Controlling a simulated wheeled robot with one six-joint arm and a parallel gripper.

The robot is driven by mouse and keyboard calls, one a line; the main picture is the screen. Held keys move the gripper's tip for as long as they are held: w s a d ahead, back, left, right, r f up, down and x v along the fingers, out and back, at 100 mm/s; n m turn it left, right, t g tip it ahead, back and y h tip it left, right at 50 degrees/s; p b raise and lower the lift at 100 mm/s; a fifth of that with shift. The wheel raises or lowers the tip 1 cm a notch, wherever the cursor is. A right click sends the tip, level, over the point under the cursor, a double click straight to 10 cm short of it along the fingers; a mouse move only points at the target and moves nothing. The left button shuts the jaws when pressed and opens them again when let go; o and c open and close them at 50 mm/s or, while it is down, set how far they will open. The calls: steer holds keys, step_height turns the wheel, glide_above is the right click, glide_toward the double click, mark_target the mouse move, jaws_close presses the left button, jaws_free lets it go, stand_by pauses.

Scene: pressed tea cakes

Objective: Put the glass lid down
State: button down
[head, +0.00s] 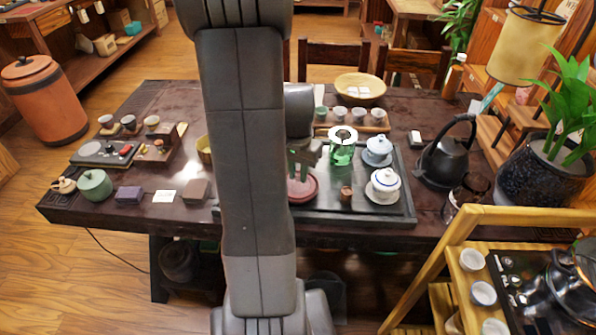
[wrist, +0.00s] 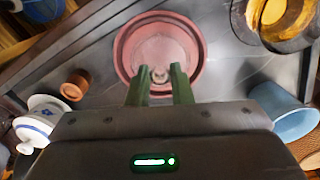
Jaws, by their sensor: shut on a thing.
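My gripper (head: 300,168) has green fingers and points down over a round reddish dish (head: 303,190) on the dark tea tray. In the wrist view the fingertips (wrist: 160,76) are closed around a small pale knob, which I take as the knob of the glass lid (wrist: 160,73). The lid's clear body is hard to make out against the reddish dish (wrist: 197,45) behind it. I cannot tell whether the lid touches the dish or hangs just above it. In the head view my arm hides the tray's left part, and I cannot make out the lid.
On the tray, a green glass vessel (head: 342,155), a lidded blue-and-white bowl (head: 384,187), a pale blue lidded bowl (head: 377,152) and a small brown cup (head: 346,194) stand near the dish. A dark kettle (head: 448,160) stands right of the tray (head: 405,205).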

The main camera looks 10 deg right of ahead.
mark_target(298, 176)
steer(key=c, duration=1.3)
jaws_free()
steer(key=shift+f, duration=0.1)
step_height(298, 176, up, 12)
steer(key=shift+r+p, duration=0.2)
steer(key=shift+p, duration=0.45)
step_height(298, 176, down, 12)
steer(key=shift+b, duration=0.55)
steer(key=shift+r, duration=1.6)
